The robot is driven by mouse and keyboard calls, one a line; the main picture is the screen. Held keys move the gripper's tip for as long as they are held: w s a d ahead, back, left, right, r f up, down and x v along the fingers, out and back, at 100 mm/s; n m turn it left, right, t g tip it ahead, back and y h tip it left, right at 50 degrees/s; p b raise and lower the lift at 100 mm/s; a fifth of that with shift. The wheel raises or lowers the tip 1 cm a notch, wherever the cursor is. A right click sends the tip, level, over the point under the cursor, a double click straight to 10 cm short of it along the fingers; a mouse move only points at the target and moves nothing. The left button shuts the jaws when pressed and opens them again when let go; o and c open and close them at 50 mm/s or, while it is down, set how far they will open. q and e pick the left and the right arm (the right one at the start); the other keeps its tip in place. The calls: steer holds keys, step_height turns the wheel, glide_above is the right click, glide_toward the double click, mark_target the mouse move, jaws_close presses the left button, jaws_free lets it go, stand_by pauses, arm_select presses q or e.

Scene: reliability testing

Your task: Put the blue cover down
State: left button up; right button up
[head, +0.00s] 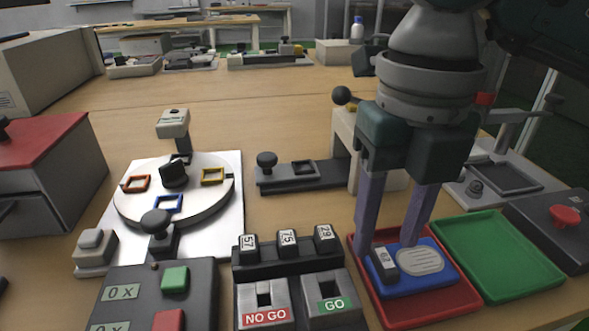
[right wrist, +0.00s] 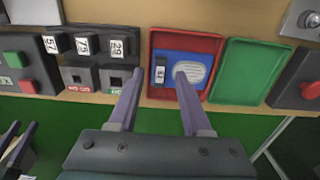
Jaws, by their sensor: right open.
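The blue cover (head: 430,283) is a flat blue plate lying in the red tray (head: 459,303) at the front right. A pale oval pad and a small dark numbered block sit on it. My right gripper (head: 387,246) is open, its purple fingers pointing down over the cover with a gap between them. In the right wrist view the cover (right wrist: 177,62) shows near the right fingertip; whether a finger touches it I cannot tell. My left gripper (right wrist: 15,148) shows only partly at the lower left of the right wrist view.
A green tray (head: 498,255) stands empty right of the red one. NO GO and GO boxes (head: 300,303) stand left, below several numbered blocks. A white round turntable (head: 190,200) with coloured frames is further left. A box with a red button (head: 564,216) is at far right.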

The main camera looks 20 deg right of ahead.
mark_target(382, 253)
step_height(382, 253, up, 10)
steer(key=p, duration=0.2)
stand_by(0.8)
